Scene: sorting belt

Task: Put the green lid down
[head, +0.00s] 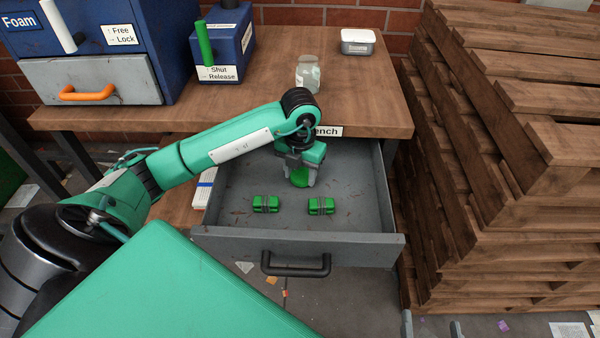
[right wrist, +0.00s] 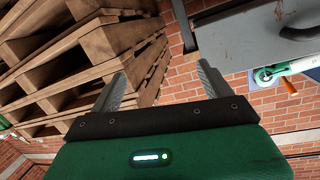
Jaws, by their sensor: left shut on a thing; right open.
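My left gripper (head: 301,172) points down inside the open grey drawer (head: 320,243) under the bench top. It is shut on the green lid (head: 299,179), whose lower part shows between the fingers. The lid is toward the back of the drawer; I cannot tell whether it touches the drawer floor. A clear glass jar (head: 308,75) stands on the bench top (head: 280,105) behind the gripper. My right gripper (right wrist: 160,78) is open and empty in the right wrist view, away from the drawer, with pallets and brick wall beyond it.
Two small green blocks with dark bands, left (head: 265,204) and right (head: 321,206), lie in the drawer nearer its front. A white-lidded container (head: 357,41) and a blue switch box (head: 222,45) stand on the bench. Stacked wooden pallets (head: 500,160) rise close on the right.

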